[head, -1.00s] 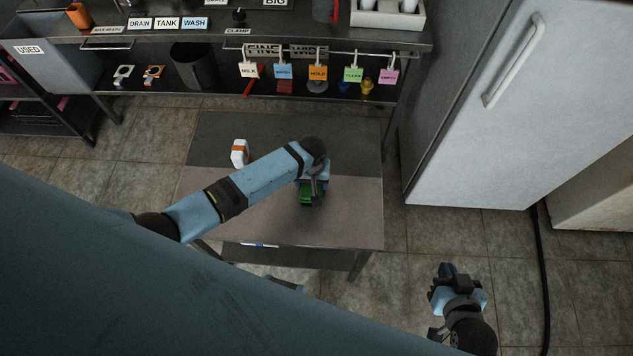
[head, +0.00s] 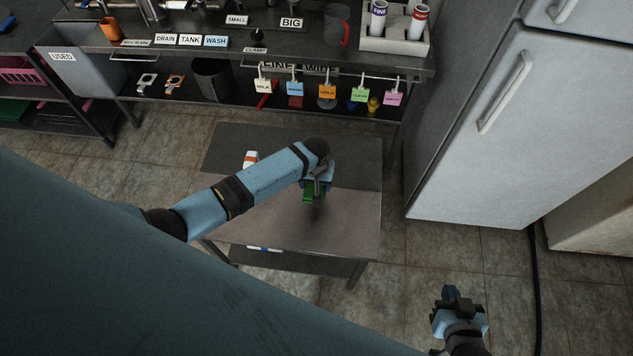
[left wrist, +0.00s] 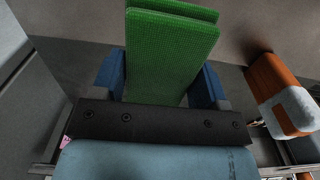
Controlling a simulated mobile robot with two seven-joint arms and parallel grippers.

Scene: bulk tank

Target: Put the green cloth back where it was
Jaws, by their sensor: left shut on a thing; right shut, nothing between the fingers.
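The green cloth (head: 314,190) hangs from my left gripper (head: 316,184) above the low table (head: 270,222). In the left wrist view the cloth (left wrist: 170,55) is a folded green textured piece. My left gripper's blue fingers (left wrist: 160,82) are shut on it from both sides. The head view does not show clearly how far the cloth is above the table top. My right gripper (head: 450,296) is shut and empty, low at the right over the floor.
A white and orange object (head: 251,158) stands on the table behind my left arm; it also shows in the left wrist view (left wrist: 284,95). Behind is a bench (head: 330,64) with hanging coloured tags. A grey bin marked USED (head: 75,75) is left. A fridge (head: 465,130) stands right.

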